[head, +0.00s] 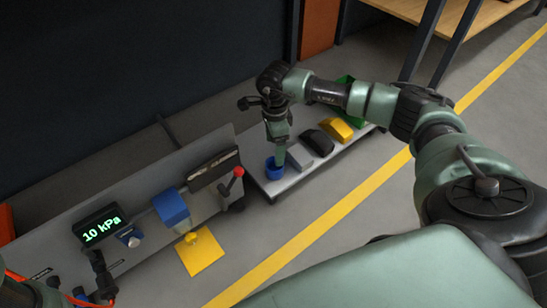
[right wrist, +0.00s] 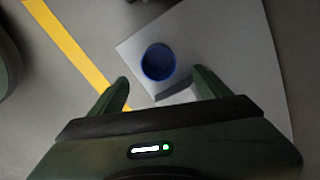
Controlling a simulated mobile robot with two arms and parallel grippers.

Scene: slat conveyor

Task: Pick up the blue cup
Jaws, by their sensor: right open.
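The blue cup (head: 272,172) stands upright at the near left end of a pale grey board (head: 282,187). In the right wrist view the cup (right wrist: 158,63) shows its round, dark blue open mouth, just beyond the fingertips and between their lines. My right gripper (head: 280,153) points down just above the cup, hiding part of it in the head view. In the right wrist view my right gripper (right wrist: 164,82) is open, with nothing between its fingers. At the lower left of the head view is a dark part of my left gripper (head: 102,285); its jaws are unclear.
A grey block (head: 299,156), black object (head: 318,142), yellow object (head: 337,129) and green object (head: 350,115) line the board beyond the cup. Left stands a grey panel with a 10 kPa display (head: 101,229), blue box (head: 171,207) and red-knobbed lever (head: 238,172). A yellow line crosses the floor.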

